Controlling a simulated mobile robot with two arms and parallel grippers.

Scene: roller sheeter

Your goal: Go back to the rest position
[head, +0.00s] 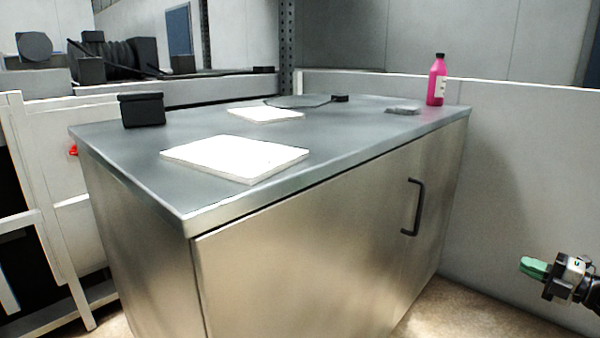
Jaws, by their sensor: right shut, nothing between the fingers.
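My right gripper (534,267), with green fingertips, is at the lower right of the head view. It is shut and empty, in front of the pale wall panel and to the right of the steel cabinet, apart from it. My left gripper is not in view.
A steel cabinet (300,270) with a grey top and a black door handle (414,207) fills the middle. On it are two white slabs (235,157) (265,114), a black box (141,110) and a pink bottle (437,82). Floor (470,315) shows free at the lower right.

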